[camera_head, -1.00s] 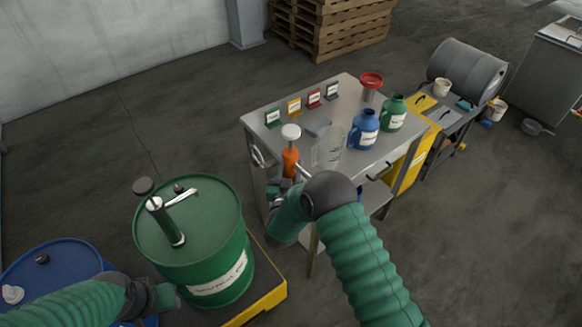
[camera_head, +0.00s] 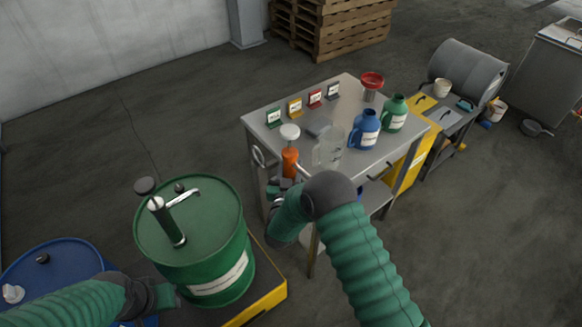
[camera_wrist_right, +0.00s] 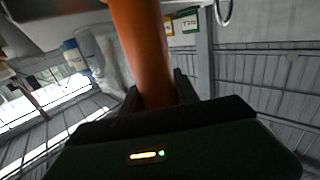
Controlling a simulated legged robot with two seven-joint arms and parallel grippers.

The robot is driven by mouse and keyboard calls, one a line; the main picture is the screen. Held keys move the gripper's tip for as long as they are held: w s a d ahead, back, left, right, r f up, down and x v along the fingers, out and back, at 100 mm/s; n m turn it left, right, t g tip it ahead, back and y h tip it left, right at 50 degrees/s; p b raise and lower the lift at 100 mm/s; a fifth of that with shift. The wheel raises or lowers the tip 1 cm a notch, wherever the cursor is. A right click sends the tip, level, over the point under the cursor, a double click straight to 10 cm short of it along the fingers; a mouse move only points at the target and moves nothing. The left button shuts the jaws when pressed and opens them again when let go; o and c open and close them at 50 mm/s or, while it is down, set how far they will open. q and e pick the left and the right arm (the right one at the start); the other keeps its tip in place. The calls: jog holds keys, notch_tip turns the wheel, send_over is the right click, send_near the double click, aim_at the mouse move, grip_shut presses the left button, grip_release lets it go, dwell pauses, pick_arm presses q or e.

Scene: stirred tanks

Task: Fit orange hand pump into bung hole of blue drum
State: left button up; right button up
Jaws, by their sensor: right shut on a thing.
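The orange hand pump (camera_head: 289,161), with a pale grey knob on top, stands roughly upright at the left front edge of the steel table. My right gripper (camera_wrist_right: 158,88) is shut on its orange body, which fills the gap between the fingers in the right wrist view. The pump's lower end is hidden. The blue drum (camera_head: 62,262) is at the lower left, with a dark fitting and a white cap on its lid; my left arm covers part of it. My left gripper (camera_head: 168,297) is in front of the green drum; its fingers are not clear enough to judge.
The green drum (camera_head: 205,262) with its own dark pump (camera_head: 168,222) stands between the blue drum and the table, on a yellow-edged pallet (camera_head: 262,302). The steel table (camera_head: 262,118) holds a clear jug (camera_head: 328,148), a blue jug (camera_head: 364,130), a green jug (camera_head: 394,113) and a red funnel (camera_head: 371,82).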

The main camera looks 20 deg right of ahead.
aim_at(291, 160)
jog(key=shift+r+p, duration=0.95)
jog(key=shift+r, duration=0.6)
